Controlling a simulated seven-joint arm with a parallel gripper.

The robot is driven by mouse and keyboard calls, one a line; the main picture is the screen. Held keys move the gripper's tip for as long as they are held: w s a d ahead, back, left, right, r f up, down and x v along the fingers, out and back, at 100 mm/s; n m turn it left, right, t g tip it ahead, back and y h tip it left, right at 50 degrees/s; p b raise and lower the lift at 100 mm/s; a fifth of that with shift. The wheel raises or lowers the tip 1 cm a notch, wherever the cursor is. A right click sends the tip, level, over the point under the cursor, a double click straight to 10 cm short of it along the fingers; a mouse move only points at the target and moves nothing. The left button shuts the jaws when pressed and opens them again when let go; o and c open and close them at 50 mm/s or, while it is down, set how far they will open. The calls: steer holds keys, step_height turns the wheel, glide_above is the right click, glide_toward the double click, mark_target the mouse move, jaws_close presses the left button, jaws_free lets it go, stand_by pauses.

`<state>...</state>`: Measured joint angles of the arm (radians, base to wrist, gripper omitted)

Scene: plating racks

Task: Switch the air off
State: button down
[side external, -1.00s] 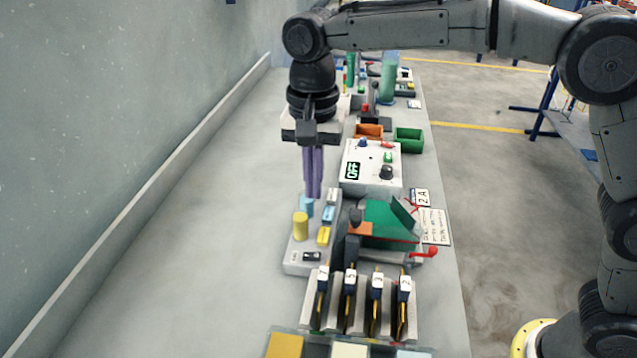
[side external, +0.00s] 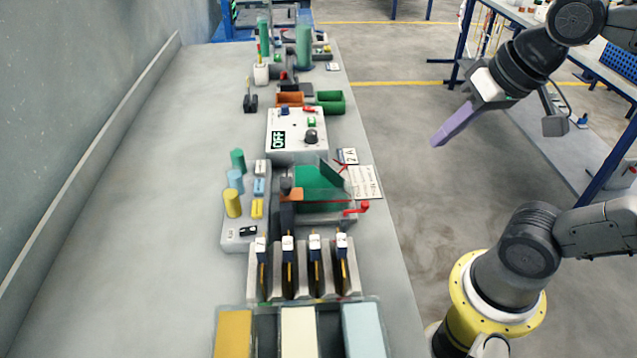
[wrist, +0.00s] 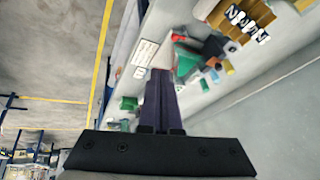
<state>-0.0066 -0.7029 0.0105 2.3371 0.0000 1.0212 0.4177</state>
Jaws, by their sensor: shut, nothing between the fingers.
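The white control box (side external: 297,143) stands on the bench with a display reading OFF (side external: 279,139). On its top are a blue knob (side external: 284,111), a red part (side external: 309,109), a green part (side external: 311,122) and a black knob (side external: 311,137). In front is a grey panel (side external: 235,239) with green, blue and yellow cylinders, small blocks beside them and a small dark switch (side external: 248,231). I cannot tell which control is the air. My gripper (side external: 437,141) is shut and empty, right of the bench over the floor. Its purple fingers also show in the wrist view (wrist: 160,78).
A green fixture with a red handle (side external: 357,208) stands right of the panel. Several slotted racks (side external: 300,270) and a tray with coloured compartments (side external: 235,333) are nearer. Orange (side external: 290,99) and green bins (side external: 331,101) sit behind the box. The bench's left side is clear.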

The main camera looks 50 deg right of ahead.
steer(key=f+n, duration=0.1)
steer(key=s+f+n, duration=0.1)
steer(key=f, duration=0.1)
steer(key=f+n, duration=0.1)
steer(key=n, duration=0.1)
steer(key=shift+s+f, duration=0.15)
steer(key=shift+s, duration=0.15)
steer(key=c, duration=1.4)
jaws_free()
steer(key=shift+w+n, duration=0.15)
steer(key=shift+n, duration=0.15)
steer(key=shift+o, duration=1.2)
steer(key=shift+s+n, duration=0.2)
steer(key=shift+n, duration=0.1)
steer(key=o, duration=0.4)
steer(key=shift+n, duration=0.4)
steer(key=r, duration=0.1)
steer(key=w+r, duration=0.1)
steer(key=r, duration=0.2)
steer(key=shift+w, duration=0.35)
steer(key=w+a+r+n, duration=0.1)
steer(key=w+r, duration=0.3)
steer(key=n+g, duration=0.5)
steer(key=n, duration=0.2)
glide_above(243, 231)
step_height(243, 231, down, 9)
step_height(243, 231, down, 13)
steer(key=shift+f, duration=0.1)
